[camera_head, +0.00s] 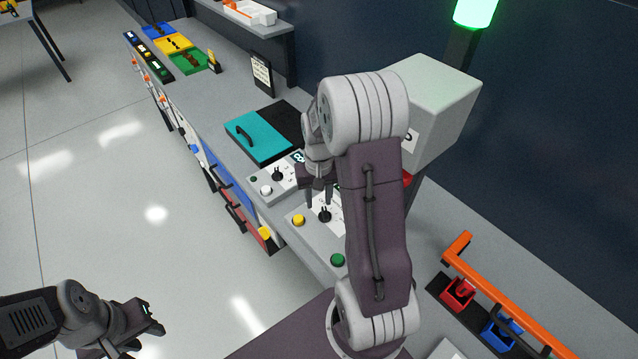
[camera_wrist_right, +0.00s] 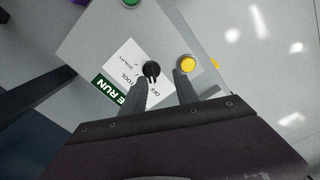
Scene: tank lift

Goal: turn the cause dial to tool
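The dial (camera_head: 325,215) is a small black knob on a white label on the grey panel. My right gripper (camera_head: 319,203) hangs just above the dial, fingers down. In the wrist view my right gripper (camera_wrist_right: 161,80) has its fingers apart, the dial near the tip of one; I see no clear contact. My left gripper (camera_head: 155,317) is open and empty over the floor at lower left.
A yellow button (camera_head: 298,220) and a green button (camera_head: 337,260) flank the dial. A neighbouring panel has another black dial (camera_head: 277,174) and a white button (camera_head: 266,190). A grey box (camera_head: 435,100) stands behind. An orange bar (camera_head: 510,300) is at right.

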